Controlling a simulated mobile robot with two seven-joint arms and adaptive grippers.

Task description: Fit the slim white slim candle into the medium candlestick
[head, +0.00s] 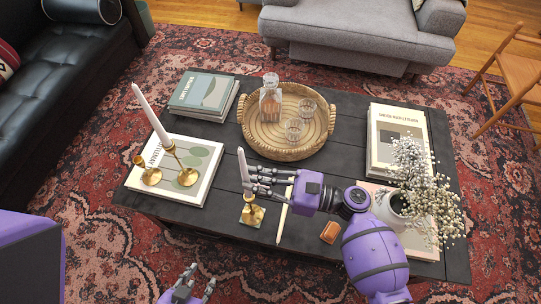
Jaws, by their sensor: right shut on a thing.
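My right gripper (254,180) is shut on a slim white candle (242,162), held nearly upright with a slight tilt. Just below it stands a brass candlestick (252,214), whose top is partly hard to make out; I cannot tell whether candle and candlestick touch. Two more brass candlesticks stand on the large book at the left: a taller one (187,176) bearing a long, tilted white candle (152,114), and a shorter empty one (150,175). Which is the medium one is uncertain. My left gripper (194,283) is open and empty at the bottom, in front of the table.
A cream stick-like candle (284,218) lies on the dark table (222,222), partly behind my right gripper. A round wicker tray (247,133) holds a decanter (270,98) and glasses. Books (204,93), a vase of white flowers (391,208) and a small orange-brown object (330,232) also occupy the table.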

